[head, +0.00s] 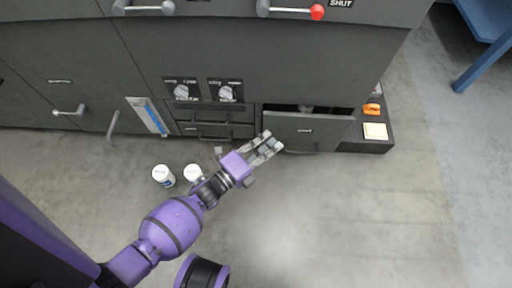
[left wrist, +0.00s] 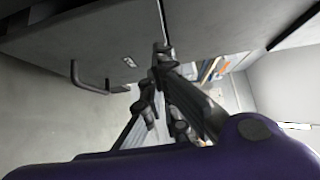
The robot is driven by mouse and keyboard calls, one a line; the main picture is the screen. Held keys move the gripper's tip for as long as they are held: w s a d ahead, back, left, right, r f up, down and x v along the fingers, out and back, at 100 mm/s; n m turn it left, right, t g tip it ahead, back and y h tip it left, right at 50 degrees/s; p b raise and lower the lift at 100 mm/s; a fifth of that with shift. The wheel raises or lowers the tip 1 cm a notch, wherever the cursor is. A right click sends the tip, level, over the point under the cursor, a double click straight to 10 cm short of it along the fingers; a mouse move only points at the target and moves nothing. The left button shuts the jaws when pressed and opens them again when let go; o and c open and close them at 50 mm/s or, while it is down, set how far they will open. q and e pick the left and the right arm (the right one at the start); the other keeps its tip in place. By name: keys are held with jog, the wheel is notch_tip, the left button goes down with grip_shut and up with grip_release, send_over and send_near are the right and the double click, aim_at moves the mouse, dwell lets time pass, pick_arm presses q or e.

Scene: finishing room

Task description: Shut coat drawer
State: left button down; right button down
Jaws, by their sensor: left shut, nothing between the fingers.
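A dark grey drawer (head: 320,128) stands pulled out at the lower right of the cabinet in the head view. A gap into its dark inside shows behind its front, with a pale item in it. A small label is on its front, too small to read, so I cannot confirm it is the coat drawer. My left gripper (head: 272,147) is shut and empty at the left part of this front. Whether it touches is unclear. In the left wrist view, the gripper's fingers (left wrist: 158,80) are close to a dark panel with a bar handle (left wrist: 90,80) and a label. My right gripper is out of view.
Two white cans (head: 163,175) stand on the floor left of my left gripper. Two small drawers (head: 215,131) and two knobs (head: 226,93) are left of the open drawer.

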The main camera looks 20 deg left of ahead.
aim_at(270, 117)
pick_arm(q)
jog(key=w, duration=0.2)
jog(key=w+a+b, duration=0.1)
jog(key=w, duration=0.1)
jog(key=shift+w, duration=0.2)
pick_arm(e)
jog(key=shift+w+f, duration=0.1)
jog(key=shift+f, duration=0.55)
pick_arm(q)
jog(key=w, duration=0.2)
jog(key=w+a+b, duration=0.1)
jog(key=w, duration=0.1)
jog(key=shift+w+a+f+b, duration=0.1)
jog(key=shift+w+a+b, duration=0.1)
jog(key=shift+w+b, duration=0.1)
jog(key=shift+w+a+r, duration=0.1)
jog(key=shift+w+r, duration=0.05)
jog(key=shift+r, duration=0.05)
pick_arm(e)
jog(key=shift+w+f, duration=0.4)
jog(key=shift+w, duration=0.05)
